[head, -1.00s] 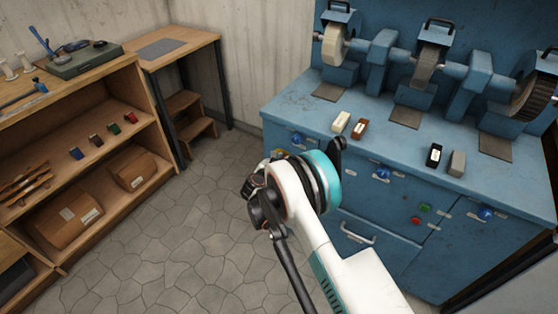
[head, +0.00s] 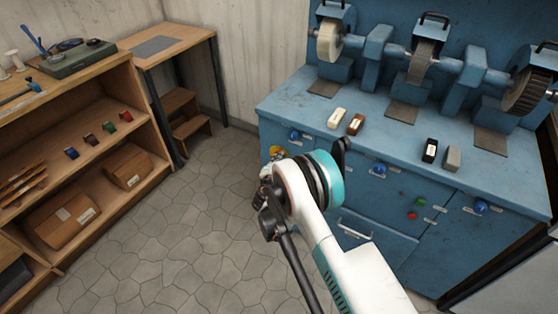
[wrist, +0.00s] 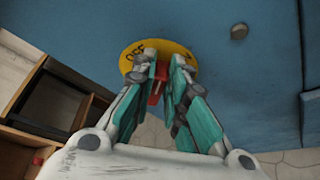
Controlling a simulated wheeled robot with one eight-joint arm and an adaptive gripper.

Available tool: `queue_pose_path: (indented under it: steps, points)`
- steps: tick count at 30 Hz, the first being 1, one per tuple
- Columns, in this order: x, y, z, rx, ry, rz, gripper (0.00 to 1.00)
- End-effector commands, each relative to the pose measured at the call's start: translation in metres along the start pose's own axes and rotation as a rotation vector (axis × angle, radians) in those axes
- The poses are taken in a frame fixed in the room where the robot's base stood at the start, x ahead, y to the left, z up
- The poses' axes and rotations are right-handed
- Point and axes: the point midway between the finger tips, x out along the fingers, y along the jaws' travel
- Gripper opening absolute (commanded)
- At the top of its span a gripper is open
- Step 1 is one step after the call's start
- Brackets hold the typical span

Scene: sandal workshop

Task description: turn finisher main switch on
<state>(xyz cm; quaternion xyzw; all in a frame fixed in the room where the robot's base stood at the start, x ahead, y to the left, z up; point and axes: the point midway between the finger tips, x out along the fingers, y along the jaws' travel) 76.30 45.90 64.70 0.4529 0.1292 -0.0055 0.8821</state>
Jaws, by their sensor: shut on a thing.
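The finisher main switch is a round yellow plate (wrist: 136,52) with a red handle (wrist: 154,92) on the blue cabinet side, in the wrist view. "OFF" is readable at the plate's upper left; a dark mark at the right is partly hidden. My gripper (wrist: 163,68) is shut on the red handle, with teal fingers on both sides of it. In the head view part of the yellow plate (head: 277,152) shows at the cabinet's left end, behind my arm. My gripper there is mostly hidden behind my wrist.
The blue finisher cabinet (head: 290,95) carries several wheels and blocks on top. Blue knobs and green and red buttons (head: 412,215) are on its front. A wooden shelf (head: 100,95) stands at the left. The tiled floor (head: 190,240) between is clear.

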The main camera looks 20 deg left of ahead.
Motion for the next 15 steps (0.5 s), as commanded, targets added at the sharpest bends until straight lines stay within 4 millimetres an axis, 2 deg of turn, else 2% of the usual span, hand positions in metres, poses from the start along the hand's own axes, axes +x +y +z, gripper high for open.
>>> queue_pose_path:
  steps: [10, 11, 13, 15]
  points:
    - [-0.0003, -0.0007, 0.0002, 0.001, -0.001, 0.000, 0.00]
    - [-0.0003, -0.0007, 0.0002, 0.001, -0.001, 0.000, 0.15]
    - [-0.0003, -0.0006, 0.0002, 0.001, -0.001, 0.000, 0.31]
    - [-0.0002, -0.0005, 0.0002, 0.001, -0.001, 0.000, 0.33]
